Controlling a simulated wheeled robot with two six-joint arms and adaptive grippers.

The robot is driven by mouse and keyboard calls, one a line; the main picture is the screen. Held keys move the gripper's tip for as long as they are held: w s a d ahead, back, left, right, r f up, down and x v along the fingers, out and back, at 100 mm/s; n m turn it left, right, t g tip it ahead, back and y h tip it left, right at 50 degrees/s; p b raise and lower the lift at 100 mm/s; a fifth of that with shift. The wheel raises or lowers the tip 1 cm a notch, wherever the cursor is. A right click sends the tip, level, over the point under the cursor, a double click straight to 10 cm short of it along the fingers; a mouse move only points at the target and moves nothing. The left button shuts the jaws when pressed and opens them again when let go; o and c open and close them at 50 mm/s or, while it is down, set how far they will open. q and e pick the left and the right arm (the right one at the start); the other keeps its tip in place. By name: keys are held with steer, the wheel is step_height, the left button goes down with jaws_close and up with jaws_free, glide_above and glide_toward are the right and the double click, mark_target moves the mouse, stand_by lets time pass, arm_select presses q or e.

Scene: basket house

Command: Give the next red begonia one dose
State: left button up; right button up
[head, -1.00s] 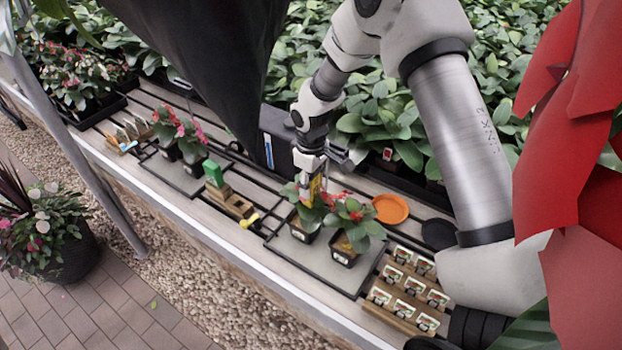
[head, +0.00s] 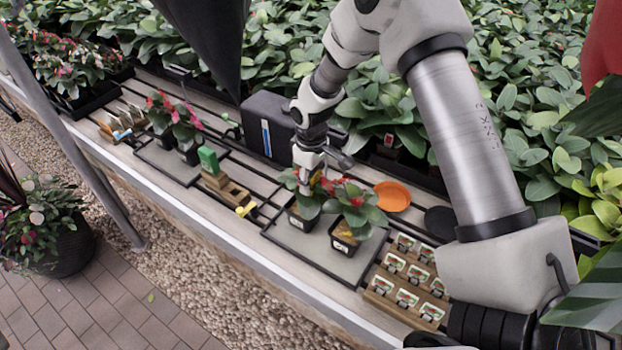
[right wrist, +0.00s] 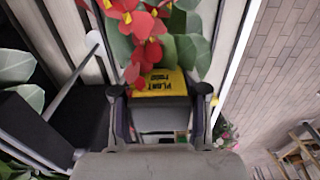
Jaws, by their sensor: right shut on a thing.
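Two red-flowered begonias in dark square pots stand on the grey mat (head: 300,245) in the head view: a left one (head: 304,207) and a right one (head: 357,214). My right gripper (head: 309,172) is over the left one, partly hiding it. In the right wrist view, my right gripper (right wrist: 160,100) is shut on a yellow plant food container (right wrist: 160,82), its lettering upside down. Red flowers (right wrist: 140,25) and green leaves lie just beyond the container. I cannot tell whether it touches them. My left gripper is not in view.
A wooden block holder with a green piece (head: 208,160) and a second mat with red and pink flowers (head: 178,120) stand to the left. An orange saucer (head: 392,196), a black saucer (head: 441,222) and a wooden rack of labels (head: 408,284) are to the right.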

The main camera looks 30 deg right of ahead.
steer(key=shift+f, duration=0.5)
stand_by(0.3)
steer(key=shift+s, duration=0.1)
stand_by(1.3)
step_height(320, 180, up, 7)
steer(key=p, duration=0.6)
